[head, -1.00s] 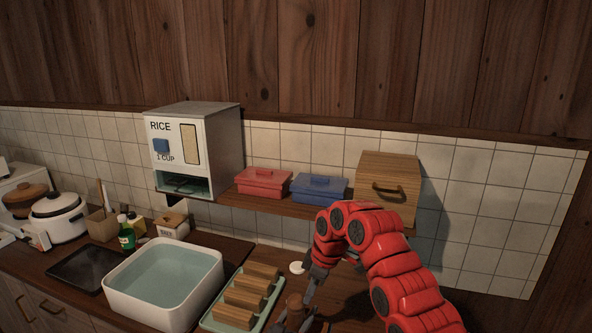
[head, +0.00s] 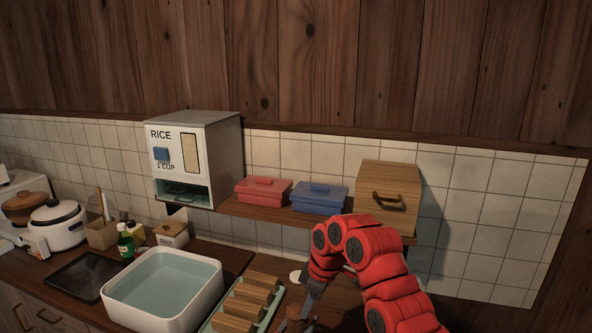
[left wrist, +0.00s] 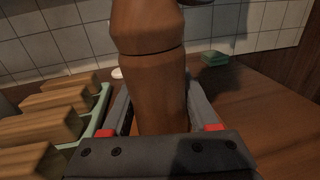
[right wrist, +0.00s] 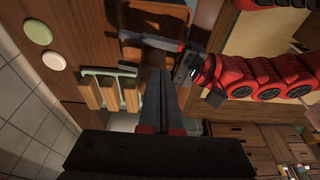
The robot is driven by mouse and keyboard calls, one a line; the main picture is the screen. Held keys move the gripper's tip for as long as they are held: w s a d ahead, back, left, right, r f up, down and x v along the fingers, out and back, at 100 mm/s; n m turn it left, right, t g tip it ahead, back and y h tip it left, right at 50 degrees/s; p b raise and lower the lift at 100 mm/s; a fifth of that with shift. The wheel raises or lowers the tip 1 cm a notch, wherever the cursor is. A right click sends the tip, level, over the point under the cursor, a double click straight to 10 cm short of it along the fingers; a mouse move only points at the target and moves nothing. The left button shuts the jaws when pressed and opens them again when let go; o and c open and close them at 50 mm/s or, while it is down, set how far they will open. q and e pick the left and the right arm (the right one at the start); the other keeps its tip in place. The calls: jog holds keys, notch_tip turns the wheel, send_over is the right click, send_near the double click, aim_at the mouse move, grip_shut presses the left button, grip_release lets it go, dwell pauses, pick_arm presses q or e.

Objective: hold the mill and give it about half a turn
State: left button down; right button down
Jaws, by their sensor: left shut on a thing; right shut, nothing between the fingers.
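The brown wooden mill (left wrist: 152,95) stands upright and fills the middle of the left wrist view; its top runs out of frame. My left gripper (left wrist: 158,115) is shut on its body, one finger on each side. In the head view the mill's upper part (head: 294,314) shows at the bottom edge. My right gripper (head: 312,299) is beside the mill's top there. In the right wrist view the right gripper (right wrist: 162,82) is shut with nothing between its fingers. My left gripper (right wrist: 183,58) also shows in that view.
A pale green tray (head: 268,318) with several wooden blocks stands left of the mill, and a white water basin (head: 198,313) beyond it. A shelf (head: 262,211) with red and blue boxes and a wooden box is above.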

jog(key=shift+a, duration=0.15)
jog(key=v, duration=0.6)
jog(key=shift+a, duration=0.25)
jog(key=shift+r, duration=0.1)
notch_tip(320, 180, down, 6)
jog(key=w+d+t+y, duration=0.1)
jog(key=w+y, duration=0.1)
jog(key=shift+w+y, duration=0.25)
jog(key=shift+y, duration=0.05)
dwell(0.4)
jog(key=shift+s+a, duration=0.1)
jog(key=shift+a, duration=0.25)
dwell(0.7)
jog(key=shift+s, duration=0.15)
